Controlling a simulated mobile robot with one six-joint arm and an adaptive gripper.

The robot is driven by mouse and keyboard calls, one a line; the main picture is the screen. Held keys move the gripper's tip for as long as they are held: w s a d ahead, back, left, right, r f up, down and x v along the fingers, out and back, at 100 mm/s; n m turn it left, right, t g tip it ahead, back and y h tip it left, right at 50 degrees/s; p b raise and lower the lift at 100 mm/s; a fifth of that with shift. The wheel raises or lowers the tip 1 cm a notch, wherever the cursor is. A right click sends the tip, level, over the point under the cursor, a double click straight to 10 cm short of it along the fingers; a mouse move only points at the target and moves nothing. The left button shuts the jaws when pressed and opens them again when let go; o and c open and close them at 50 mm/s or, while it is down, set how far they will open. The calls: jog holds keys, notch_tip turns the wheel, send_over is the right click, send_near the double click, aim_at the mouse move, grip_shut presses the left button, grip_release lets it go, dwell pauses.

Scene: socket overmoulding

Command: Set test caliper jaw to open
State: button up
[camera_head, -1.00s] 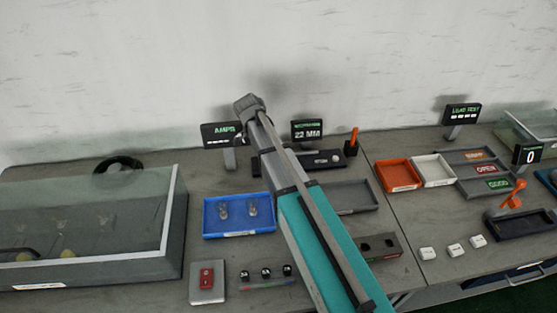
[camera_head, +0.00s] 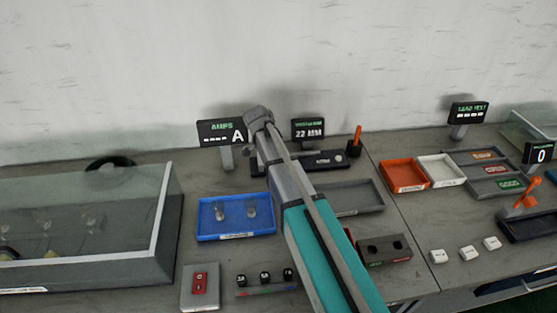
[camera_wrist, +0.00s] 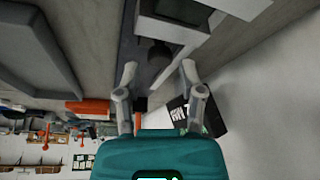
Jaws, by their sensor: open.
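The test caliper is a long dark bar (camera_head: 326,161) with a 22 MM display (camera_head: 308,129) behind it and an upright orange handle (camera_head: 355,141) at its right end. My arm covers its left part in the head view. In the wrist view a dark bar with a round dark knob (camera_wrist: 160,53) lies beyond my fingers, and a black display with white characters (camera_wrist: 206,113) shows behind the right finger. My gripper (camera_wrist: 159,72) is open, with nothing visible between its fingertips. Contact with the caliper cannot be told. The head view does not show the fingers clearly.
The AMPS display (camera_head: 222,132) stands left of the caliper. A blue tray (camera_head: 236,234) with clear parts and a grey tray (camera_head: 350,201) lie in front. A glass-sided tank (camera_head: 120,262) fills the left. Orange (camera_head: 405,188) and white (camera_head: 440,182) trays lie right.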

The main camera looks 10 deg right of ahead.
jog(key=shift+b+x, duration=0.55)
jog(key=shift+x, duration=0.3)
grip_shut()
